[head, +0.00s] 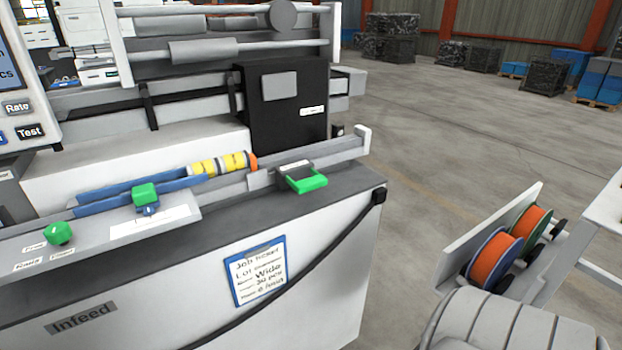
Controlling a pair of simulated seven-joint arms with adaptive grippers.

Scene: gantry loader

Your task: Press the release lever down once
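A green handle (306,183) with a grey hinge-like mount sits at the right end of the machine's front rail; it looks like the release lever, though no label on it is readable. It sticks out toward the front, roughly level. A green block (145,194) sits on a blue slide further left. Neither of my grippers is in the head view, and nothing touches the green handle.
The white infeed cabinet (300,300) carries a clipboard (259,270) and a black cable. A black box (285,125) stands behind the handle. Yellow-banded cylinders (220,164) lie on the rail. Orange spools (494,259) stand at the right. The floor between is clear.

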